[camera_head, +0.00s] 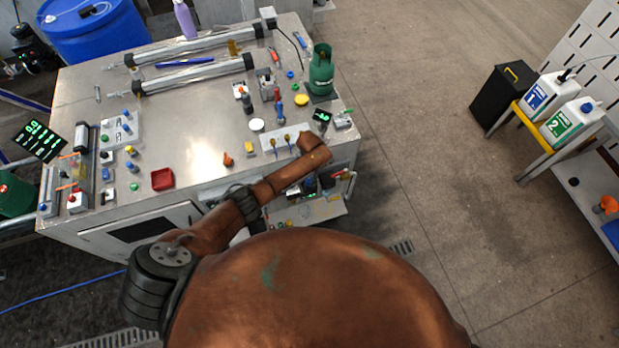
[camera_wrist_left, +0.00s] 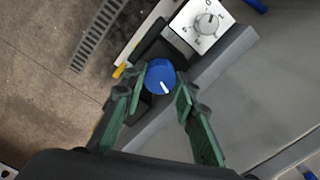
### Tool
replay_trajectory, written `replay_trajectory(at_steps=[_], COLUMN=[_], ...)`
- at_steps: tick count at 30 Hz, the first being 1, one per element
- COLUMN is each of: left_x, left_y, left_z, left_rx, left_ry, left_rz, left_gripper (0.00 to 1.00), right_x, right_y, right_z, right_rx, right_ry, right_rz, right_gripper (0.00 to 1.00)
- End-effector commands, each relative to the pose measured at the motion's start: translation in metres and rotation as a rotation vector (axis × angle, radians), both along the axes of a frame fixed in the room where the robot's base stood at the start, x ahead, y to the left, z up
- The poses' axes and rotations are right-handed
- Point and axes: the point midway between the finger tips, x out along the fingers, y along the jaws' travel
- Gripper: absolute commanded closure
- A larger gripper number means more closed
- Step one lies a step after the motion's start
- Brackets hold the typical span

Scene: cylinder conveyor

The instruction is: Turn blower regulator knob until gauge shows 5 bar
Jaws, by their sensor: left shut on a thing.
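A round blue knob (camera_wrist_left: 158,72) with a white pointer mark sits on a dark body in the left wrist view. My left gripper (camera_wrist_left: 160,82) has its green fingers on both sides of this knob and is shut on it. A white square dial plate (camera_wrist_left: 200,22) with a grey knob and printed marks lies just beyond it; its marks are too small to read. In the head view my brown left arm reaches to the table's near right corner and covers much of the area around the knob. I cannot make out a gauge reading. My right gripper is not in view.
The metal table (camera_head: 195,120) carries cylinders, a green gas bottle (camera_head: 320,72), a red tray (camera_head: 163,179) and several small knobs. A small display (camera_head: 322,115) stands near its right edge. The floor to the right is clear up to the yellow stand (camera_head: 535,125).

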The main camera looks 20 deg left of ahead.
Motion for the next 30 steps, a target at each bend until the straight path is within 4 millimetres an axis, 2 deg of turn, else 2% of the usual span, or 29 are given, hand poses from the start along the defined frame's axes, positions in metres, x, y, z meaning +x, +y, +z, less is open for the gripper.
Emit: replay_trajectory(at_steps=[6, 15, 30], left_x=[-0.0008, -0.0006, -0.0005], left_y=[-0.0003, 0.0, 0.0002], left_z=[-0.0004, -0.0004, -0.0003], left_rx=[0.0, 0.0, 0.0], left_ry=[0.001, 0.001, 0.001], left_rz=[-0.172, -0.322, -0.374], left_gripper=[0.98, 0.98, 0.98], right_x=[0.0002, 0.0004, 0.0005], right_y=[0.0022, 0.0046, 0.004], right_z=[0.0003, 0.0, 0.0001], right_rx=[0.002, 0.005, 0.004], right_ry=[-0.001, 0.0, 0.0], right_rz=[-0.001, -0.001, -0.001], right_gripper=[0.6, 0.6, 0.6])
